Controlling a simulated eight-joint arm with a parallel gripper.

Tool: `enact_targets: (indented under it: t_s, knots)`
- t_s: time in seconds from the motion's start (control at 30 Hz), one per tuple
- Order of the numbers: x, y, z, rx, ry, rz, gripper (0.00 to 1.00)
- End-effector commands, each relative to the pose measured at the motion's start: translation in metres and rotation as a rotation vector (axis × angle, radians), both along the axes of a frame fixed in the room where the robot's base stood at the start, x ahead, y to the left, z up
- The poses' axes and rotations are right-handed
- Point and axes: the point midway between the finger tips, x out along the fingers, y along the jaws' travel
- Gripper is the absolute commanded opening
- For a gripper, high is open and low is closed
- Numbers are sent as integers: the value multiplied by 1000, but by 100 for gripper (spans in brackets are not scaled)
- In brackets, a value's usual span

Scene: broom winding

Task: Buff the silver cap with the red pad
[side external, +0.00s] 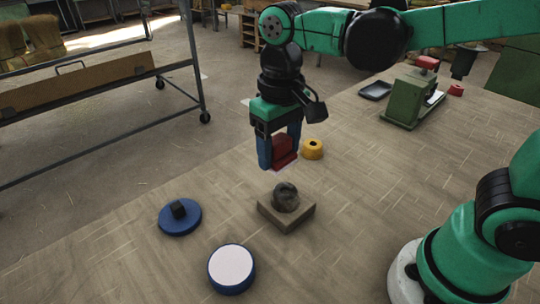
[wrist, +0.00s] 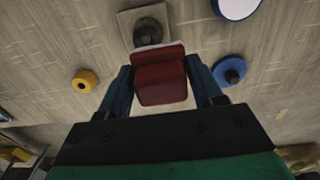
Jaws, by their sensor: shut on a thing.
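The red pad (side external: 284,149) is between the blue fingers of my gripper (side external: 280,152), which is shut on it. In the wrist view the pad (wrist: 160,80) shows a pale underside edge. The silver cap (side external: 286,197) looks dull, dark grey and rounded. It sits on a square tan block (side external: 297,216) on the table. My gripper holds the pad above and slightly behind the cap, apart from it in the side view. In the wrist view the cap (wrist: 148,32) shows just beyond the pad, partly hidden by it.
A blue disc with a black knob (side external: 180,216) and a white-topped blue round (side external: 232,268) lie at the front left. A yellow ring (side external: 313,149) is behind the block. A green machine (side external: 414,96) and a dark tray (side external: 376,91) stand at the back right.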

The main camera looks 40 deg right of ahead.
Motion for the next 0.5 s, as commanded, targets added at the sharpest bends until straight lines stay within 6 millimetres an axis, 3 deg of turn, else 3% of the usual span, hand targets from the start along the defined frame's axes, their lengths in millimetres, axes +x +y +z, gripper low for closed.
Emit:
enact_targets:
  t_s: [0.5]
  knots:
    - [0, 0, -42, 0, 0, -1, 10]
